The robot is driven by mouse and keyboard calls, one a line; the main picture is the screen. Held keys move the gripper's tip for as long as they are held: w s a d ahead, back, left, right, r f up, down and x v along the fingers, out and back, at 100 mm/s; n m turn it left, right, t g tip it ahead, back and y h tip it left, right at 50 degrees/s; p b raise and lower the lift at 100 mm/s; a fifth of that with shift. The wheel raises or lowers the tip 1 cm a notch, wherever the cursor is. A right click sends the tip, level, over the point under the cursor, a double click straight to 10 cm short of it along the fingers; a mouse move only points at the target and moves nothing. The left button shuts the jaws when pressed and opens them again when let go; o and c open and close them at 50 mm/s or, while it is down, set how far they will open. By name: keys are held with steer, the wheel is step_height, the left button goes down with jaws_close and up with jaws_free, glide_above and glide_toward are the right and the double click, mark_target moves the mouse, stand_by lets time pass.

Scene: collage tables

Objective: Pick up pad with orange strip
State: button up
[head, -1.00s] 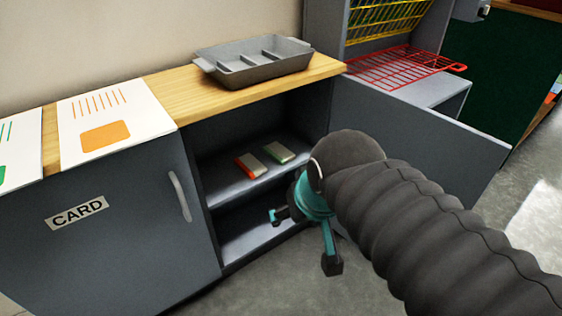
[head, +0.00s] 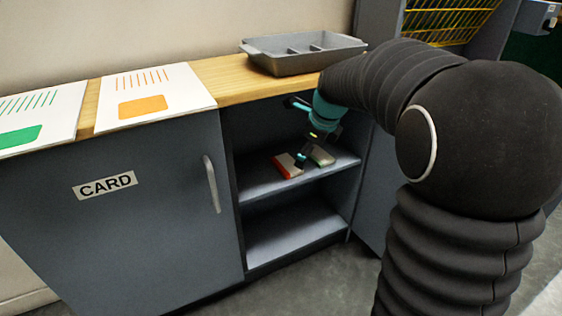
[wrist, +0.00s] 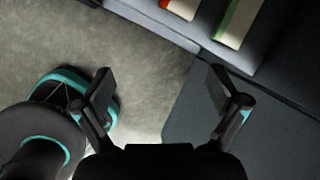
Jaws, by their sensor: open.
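The pad with the orange strip (head: 286,166) lies on the upper shelf inside the open cabinet, its orange-red strip at its left end. In the wrist view only part of this pad (wrist: 180,8) shows at the top edge. A similar pad with a green strip (head: 321,156) lies just to its right, and it also shows in the wrist view (wrist: 240,20). My gripper (head: 297,132) is open and empty at the cabinet opening; one finger overlaps the orange-strip pad in the head view. In the wrist view, floor shows between my fingers (wrist: 160,95), with the pads beyond them.
The shelf (head: 262,186) has a front edge, and a wooden top (head: 225,82) lies above. A grey divided tray (head: 300,62) stands on that top. A closed door labelled CARD (head: 165,235) is at left; the open door (head: 372,205) is at right. The lower shelf is empty.

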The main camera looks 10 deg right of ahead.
steer(key=w+m, duration=0.3)
steer(key=m, duration=0.2)
steer(key=b, duration=0.2)
glide_above(295, 172)
steer(key=s, duration=0.3)
steer(key=shift+m+t, duration=0.3)
steer(key=f, duration=0.8)
steer(key=shift+w+d, duration=0.15)
steer(key=shift+d, duration=0.2)
steer(key=shift+b+x, duration=0.5)
steer(key=shift+x, duration=2.2)
steer(key=shift+w+r, duration=0.15)
steer(key=shift+w, duration=0.05)
steer(key=c, duration=1.3)
